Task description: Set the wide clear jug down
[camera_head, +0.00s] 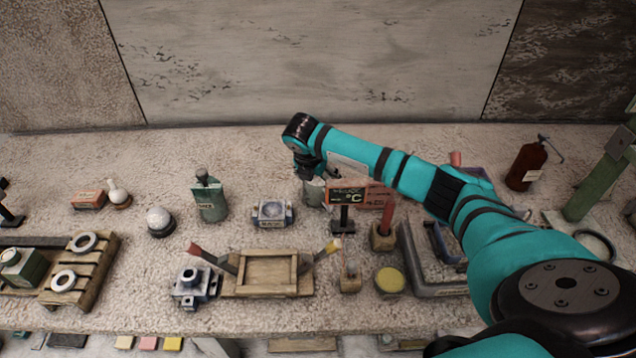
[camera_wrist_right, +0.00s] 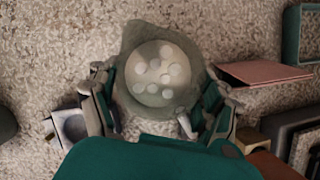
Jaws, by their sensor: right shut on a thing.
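The wide clear jug (camera_wrist_right: 135,42) is seen from above in the right wrist view, with a pale round area and several whitish discs showing inside it. My right gripper (camera_wrist_right: 158,105) has one finger on each side of it and is shut on it. In the head view the jug (camera_head: 314,193) is a small greyish shape under my right gripper (camera_head: 311,174), partly hidden by the gripper and a dark sign. I cannot tell whether its base touches the table. My left gripper is not in view.
The dark °C sign (camera_head: 346,195) stands just right of the jug, before a reddish box (camera_head: 374,196). A grey block with a dish (camera_head: 272,212) lies to the left. The speckled table (camera_head: 255,165) is clear behind.

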